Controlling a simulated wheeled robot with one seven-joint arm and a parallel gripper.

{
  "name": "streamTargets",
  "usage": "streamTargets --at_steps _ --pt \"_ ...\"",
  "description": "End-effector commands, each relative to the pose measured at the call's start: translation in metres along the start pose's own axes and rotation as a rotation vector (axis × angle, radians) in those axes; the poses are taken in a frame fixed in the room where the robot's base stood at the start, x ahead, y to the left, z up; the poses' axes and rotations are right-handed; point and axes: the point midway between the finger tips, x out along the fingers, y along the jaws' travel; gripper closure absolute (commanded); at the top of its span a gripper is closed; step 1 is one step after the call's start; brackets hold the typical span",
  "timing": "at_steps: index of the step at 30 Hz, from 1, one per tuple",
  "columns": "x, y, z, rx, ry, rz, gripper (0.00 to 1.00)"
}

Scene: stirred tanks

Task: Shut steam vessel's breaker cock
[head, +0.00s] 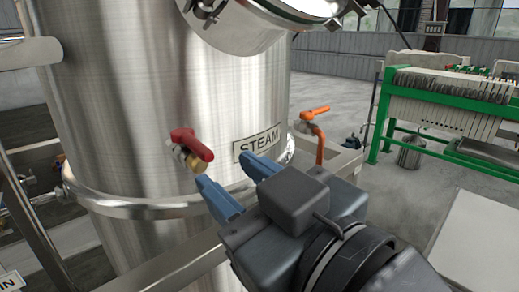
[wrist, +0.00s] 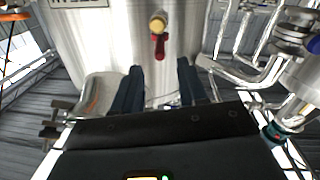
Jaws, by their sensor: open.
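The tall steel vessel (head: 110,110) carries a STEAM label (head: 258,143). Left of the label, a small brass cock (head: 197,163) with a red lever (head: 192,144) sticks out of its wall. The lever slants down to the right in the head view. The wrist view shows the cock's round brass end (wrist: 158,22) and red lever (wrist: 160,46), just beyond the fingertips and between their lines. My gripper (head: 228,172) is open and empty, its blue fingers below and right of the cock, apart from it. Both fingers (wrist: 158,72) also show in the wrist view.
An orange lever valve (head: 314,113) on an orange pipe stands right of the label. A clamp band (head: 120,207) rings the vessel below the cock. A green-framed filter press (head: 440,110) stands at right; open floor lies before it.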

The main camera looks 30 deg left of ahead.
Motion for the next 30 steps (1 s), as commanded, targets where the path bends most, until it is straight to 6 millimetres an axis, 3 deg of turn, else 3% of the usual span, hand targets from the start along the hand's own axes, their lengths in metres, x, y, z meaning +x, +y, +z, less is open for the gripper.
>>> streamTargets --at_steps 18,29,30 --pt "0.073 -0.001 -0.003 -0.001 0.002 -0.004 0.58" --pt "0.078 -0.001 -0.002 -0.002 0.002 -0.003 0.58" --pt "0.078 -0.001 -0.002 -0.002 0.002 -0.003 0.62"
